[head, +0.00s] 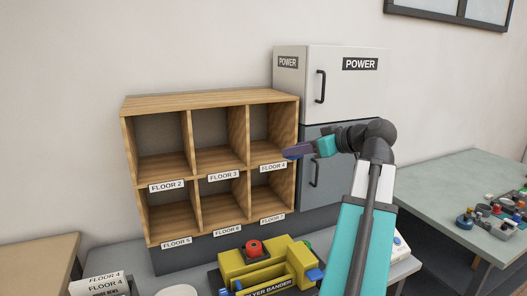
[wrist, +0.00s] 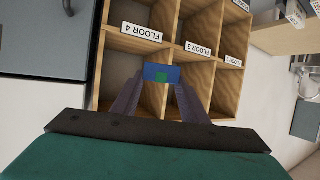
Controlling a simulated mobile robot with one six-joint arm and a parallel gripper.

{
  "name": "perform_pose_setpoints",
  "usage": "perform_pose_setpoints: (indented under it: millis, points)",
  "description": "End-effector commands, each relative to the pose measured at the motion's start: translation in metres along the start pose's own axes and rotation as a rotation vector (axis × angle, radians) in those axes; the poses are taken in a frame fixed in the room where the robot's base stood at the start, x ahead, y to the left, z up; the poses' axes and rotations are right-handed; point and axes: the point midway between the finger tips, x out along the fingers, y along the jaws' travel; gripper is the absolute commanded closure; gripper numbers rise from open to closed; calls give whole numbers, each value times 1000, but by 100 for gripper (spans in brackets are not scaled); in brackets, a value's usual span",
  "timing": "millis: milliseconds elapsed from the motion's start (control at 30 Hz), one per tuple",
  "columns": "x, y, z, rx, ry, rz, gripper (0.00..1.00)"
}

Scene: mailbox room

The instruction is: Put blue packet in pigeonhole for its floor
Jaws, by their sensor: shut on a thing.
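In the wrist view, my gripper (wrist: 161,84) is shut on the blue packet (wrist: 152,72), which has a green mark; no floor number on it is readable. In the head view, my gripper (head: 290,152) is at the right end of the wooden pigeonhole unit (head: 210,98), near the FLOOR 4 compartment. The packet is hard to make out there. The FLOOR 4 label (head: 273,168) is at the top right, FLOOR 3 (head: 223,175) in the top middle and FLOOR 2 (head: 166,186) at the top left. The visible compartments look empty.
A grey POWER cabinet (head: 340,85) with handles stands right of the unit. A yellow BANDER machine (head: 250,265) sits on the table in front. A stack labelled FLOOR 4 (head: 100,284) lies at the lower left. A side table (head: 440,180) with small items is at right.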

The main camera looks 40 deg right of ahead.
Motion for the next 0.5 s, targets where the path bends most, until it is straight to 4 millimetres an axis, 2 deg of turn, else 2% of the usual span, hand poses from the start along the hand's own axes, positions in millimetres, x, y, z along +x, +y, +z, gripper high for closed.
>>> perform_pose_setpoints:
  millis: [167, 500]
  points:
    - [16, 8, -9, 0, 1, -3, 86]
    - [67, 30, -31, 0, -1, -4, 86]
